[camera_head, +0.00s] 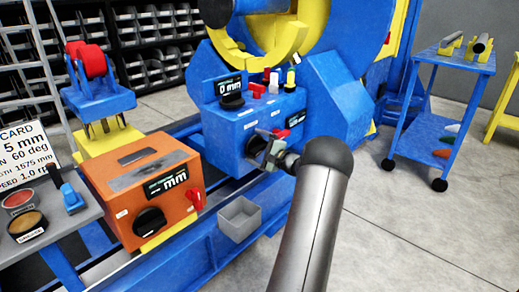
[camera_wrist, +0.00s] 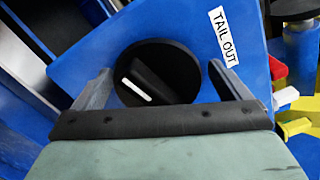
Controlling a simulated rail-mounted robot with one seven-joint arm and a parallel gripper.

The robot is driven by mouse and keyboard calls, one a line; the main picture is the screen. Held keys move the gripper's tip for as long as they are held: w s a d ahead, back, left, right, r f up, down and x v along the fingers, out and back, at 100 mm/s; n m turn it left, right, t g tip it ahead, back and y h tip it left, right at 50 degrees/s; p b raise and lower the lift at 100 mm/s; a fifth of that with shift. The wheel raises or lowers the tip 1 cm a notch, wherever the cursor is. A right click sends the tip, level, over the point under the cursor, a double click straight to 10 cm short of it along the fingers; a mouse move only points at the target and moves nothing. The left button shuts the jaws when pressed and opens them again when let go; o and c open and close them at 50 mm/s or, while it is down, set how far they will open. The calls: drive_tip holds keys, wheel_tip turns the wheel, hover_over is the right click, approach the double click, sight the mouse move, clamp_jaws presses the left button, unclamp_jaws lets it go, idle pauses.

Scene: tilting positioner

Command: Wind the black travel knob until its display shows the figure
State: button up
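In the wrist view a black knob (camera_wrist: 185,62) with a white pointer line sits on a blue panel beside a "TAIL OUT" label (camera_wrist: 224,37). My gripper (camera_wrist: 172,78) is open, its fingers on either side of this knob; I cannot tell whether they touch it. In the head view my gripper (camera_head: 268,150) is at the lower front of the blue control box (camera_head: 225,148) and hides the knob there. Another black knob (camera_head: 232,101) sits under an upper display (camera_head: 229,86) that seems to read 0 mm.
An orange box (camera_head: 118,188) at left has its own mm display (camera_head: 166,182), black knob (camera_head: 150,222) and red lever (camera_head: 196,199). A grey open bin (camera_head: 239,218) stands below my gripper. A card (camera_head: 22,150) with figures stands at far left.

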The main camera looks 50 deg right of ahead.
drive_tip(key=shift+s+d+f, duration=0.2)
drive_tip(key=shift+d, duration=0.1)
drive_tip(key=shift+s, duration=0.3)
drive_tip(key=s+a+p, duration=0.1)
drive_tip(key=s+p, duration=0.4)
drive_tip(key=s, duration=1.1)
drive_tip(key=shift+s, duration=0.4)
wheel_tip(320, 180, down, 4)
drive_tip(key=a+m+y+p, duration=0.1)
drive_tip(key=a+m+p, duration=0.1)
drive_tip(key=m+p, duration=0.35)
wheel_tip(320, 180, up, 4)
drive_tip(key=d+m+h+p, duration=0.1)
drive_tip(key=d+m+p, duration=0.1)
drive_tip(key=m+p, duration=0.25)
drive_tip(key=w+b, duration=0.1)
drive_tip(key=w, duration=0.4)
drive_tip(key=w+b, duration=0.2)
drive_tip(key=w, duration=0.4)
drive_tip(key=w+d+b, duration=0.1)
drive_tip(key=w+b, duration=0.1)
drive_tip(key=w, duration=0.4)
drive_tip(key=shift+w+d+f, duration=0.1)
drive_tip(key=shift+w+f, duration=0.05)
drive_tip(key=shift+f, duration=0.05)
